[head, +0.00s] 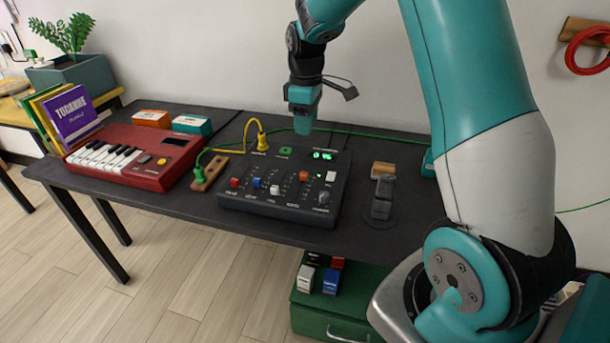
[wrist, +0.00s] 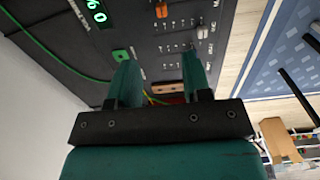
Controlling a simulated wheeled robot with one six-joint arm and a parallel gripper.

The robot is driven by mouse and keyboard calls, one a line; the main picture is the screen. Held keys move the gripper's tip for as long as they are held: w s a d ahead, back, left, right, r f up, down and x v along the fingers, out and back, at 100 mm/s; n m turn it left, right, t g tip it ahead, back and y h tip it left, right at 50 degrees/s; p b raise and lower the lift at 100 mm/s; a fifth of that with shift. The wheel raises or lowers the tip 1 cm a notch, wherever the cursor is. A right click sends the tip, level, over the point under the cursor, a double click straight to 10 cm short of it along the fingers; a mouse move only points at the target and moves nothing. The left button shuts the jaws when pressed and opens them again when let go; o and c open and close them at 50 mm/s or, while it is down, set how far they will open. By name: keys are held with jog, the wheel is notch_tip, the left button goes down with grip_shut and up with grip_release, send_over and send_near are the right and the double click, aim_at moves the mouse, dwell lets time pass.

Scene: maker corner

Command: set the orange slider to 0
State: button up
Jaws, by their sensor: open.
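The dark mixer console (head: 262,207) lies on the black table. Its orange slider (head: 303,176) sits among red, blue and white slider caps, in the right half of the panel. The orange slider also shows at the top edge of the wrist view (wrist: 161,10). A green-lit display (head: 322,156) is at the console's back right; its digits are hard to read. My gripper (head: 303,128) hangs pointing down above the back of the console, apart from the orange slider. In the wrist view, its two fingers (wrist: 160,75) are apart with nothing between them.
A red keyboard (head: 135,160) stands to the left. A black device with a wooden block (head: 383,170) stands to the right. A green drawer unit (head: 315,312) is below.

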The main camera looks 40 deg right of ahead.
aim_at(306, 173)
notch_tip(306, 173, down, 15)
jog(key=shift+a+f, duration=0.1)
dwell(0.3)
